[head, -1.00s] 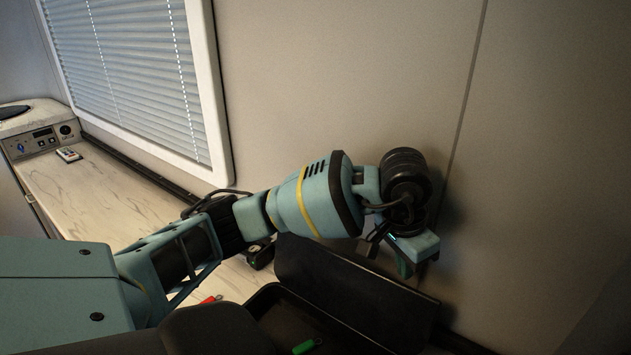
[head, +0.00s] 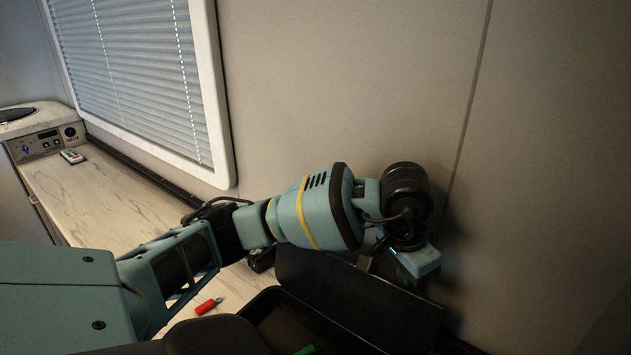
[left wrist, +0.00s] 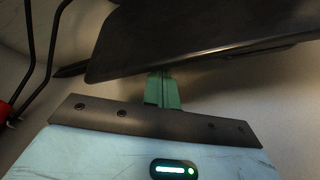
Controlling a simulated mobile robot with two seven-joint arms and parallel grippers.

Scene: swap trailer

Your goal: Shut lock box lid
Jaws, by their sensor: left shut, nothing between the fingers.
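The lock box (head: 285,322) is a dark open box on the counter, partly hidden by my own dark body parts at the bottom of the head view. Its black lid (head: 345,298) stands raised along the wall side. My left gripper (head: 418,263) is on the far side of the lid, close to the wall, with its fingertips hidden behind the lid. In the left wrist view the green fingers (left wrist: 162,90) are shut and empty. They reach to the edge of the dark lid (left wrist: 190,40); I cannot tell if they touch it. My right gripper is not in view.
A green-handled item (head: 308,349) lies in the box. A red item (head: 208,306) lies on the counter (head: 100,195) left of the box. A dark device with a cable (head: 262,258) stands behind my arm. The wall (head: 400,90) is close behind the lid.

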